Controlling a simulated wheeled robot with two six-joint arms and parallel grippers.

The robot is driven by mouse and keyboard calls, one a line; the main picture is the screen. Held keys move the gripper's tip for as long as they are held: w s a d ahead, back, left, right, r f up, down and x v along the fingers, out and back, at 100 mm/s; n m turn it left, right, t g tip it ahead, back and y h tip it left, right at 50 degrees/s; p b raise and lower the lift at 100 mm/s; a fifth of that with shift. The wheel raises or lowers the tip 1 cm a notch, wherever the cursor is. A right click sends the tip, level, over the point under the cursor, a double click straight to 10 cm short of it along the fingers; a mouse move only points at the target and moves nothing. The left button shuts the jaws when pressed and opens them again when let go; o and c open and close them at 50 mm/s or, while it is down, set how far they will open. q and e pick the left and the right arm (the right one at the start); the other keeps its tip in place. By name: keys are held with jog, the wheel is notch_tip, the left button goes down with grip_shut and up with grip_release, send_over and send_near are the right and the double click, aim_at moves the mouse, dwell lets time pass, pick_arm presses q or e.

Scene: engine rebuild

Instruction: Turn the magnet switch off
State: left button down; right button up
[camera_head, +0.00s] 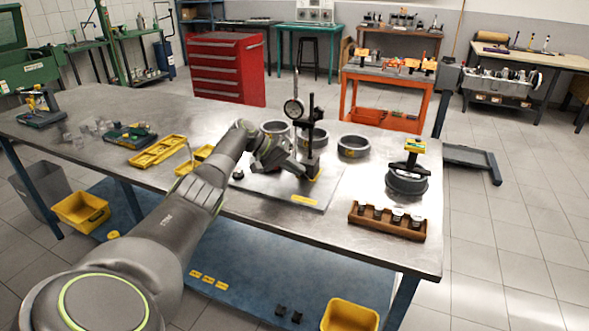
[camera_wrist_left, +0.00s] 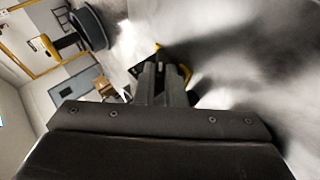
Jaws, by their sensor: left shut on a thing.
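A magnetic stand with a black post (camera_head: 311,128) stands upright on a grey surface plate (camera_head: 262,186) on the metal bench. A round dial gauge (camera_head: 293,109) is mounted high on its left side. The stand's dark base (camera_head: 313,166) has yellow at its foot. My left gripper (camera_head: 303,174) reaches the base from the left, low beside it. In the wrist view its fingers (camera_wrist_left: 161,84) are close together, shut on the magnet switch at the base. The switch itself is hidden by the fingers; its position cannot be seen. My right gripper is out of view.
Dark rings, one of them (camera_head: 353,146), stand behind and right of the plate. A wooden rack (camera_head: 388,228) with several small parts lies near the front edge. A ring with a yellow-topped tool (camera_head: 407,181) stands at the right. Yellow trays (camera_head: 158,151) lie left of my arm.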

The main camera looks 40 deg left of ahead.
pick_arm(q)
jog(key=c, duration=1.5)
grip_release()
jog(key=shift+d+f, duration=0.15)
jog(key=shift+f, duration=0.1)
jog(key=shift+r, duration=0.1)
jog(key=b+v, duration=0.2)
jog(key=v, duration=1.5)
jog(key=shift+r, duration=0.1)
